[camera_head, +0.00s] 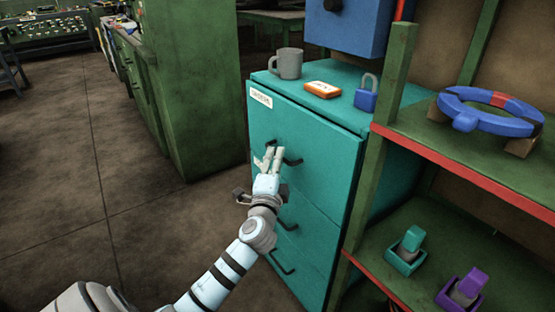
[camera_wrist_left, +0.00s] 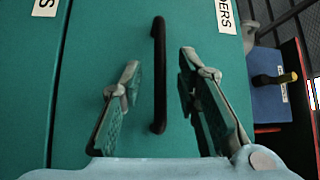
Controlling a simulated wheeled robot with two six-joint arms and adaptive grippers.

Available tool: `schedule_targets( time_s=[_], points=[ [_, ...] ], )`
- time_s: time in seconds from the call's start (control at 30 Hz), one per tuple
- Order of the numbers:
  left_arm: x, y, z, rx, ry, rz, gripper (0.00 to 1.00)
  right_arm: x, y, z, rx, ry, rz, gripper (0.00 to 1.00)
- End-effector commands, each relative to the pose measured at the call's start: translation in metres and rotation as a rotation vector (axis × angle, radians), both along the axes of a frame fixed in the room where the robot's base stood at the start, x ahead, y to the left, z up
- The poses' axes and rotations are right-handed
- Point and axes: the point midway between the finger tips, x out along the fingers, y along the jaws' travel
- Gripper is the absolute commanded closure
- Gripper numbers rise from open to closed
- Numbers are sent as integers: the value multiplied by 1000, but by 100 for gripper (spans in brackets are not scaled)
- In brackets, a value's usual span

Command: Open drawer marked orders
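The teal cabinet (camera_head: 308,87) has several drawers with black bar handles. Its top drawer (camera_head: 315,150) appears shut and bears a white label (camera_head: 261,97). In the left wrist view a label ending in "DERS" (camera_wrist_left: 226,16) shows partly, beside the black handle (camera_wrist_left: 159,75); the same drawer's handle shows in the head view (camera_head: 293,161). My left gripper (camera_head: 269,155) is at the top drawer's front. In the left wrist view its fingers (camera_wrist_left: 160,90) are open, one on each side of the handle, with gaps to it. My right gripper is not in view.
Green shelving (camera_head: 455,160) adjoins on the right. A green cabinet (camera_head: 195,85) stands left, with open floor (camera_head: 70,150) beside it.

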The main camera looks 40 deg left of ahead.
Motion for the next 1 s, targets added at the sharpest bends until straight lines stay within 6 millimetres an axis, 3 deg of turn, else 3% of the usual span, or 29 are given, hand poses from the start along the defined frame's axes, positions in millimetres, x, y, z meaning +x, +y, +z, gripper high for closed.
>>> schedule_targets(
  time_s=[0.2,0.47,0.7,1.0],
  points=[
    [22,12,2,-1,-1,-1,70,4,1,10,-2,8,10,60],
    [25,13,3,-2,1,-1,70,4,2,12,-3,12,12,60],
    [24,13,3,-2,1,-1,100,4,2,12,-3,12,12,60],
    [24,13,3,-3,2,-3,100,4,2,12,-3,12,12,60]
  ],
)
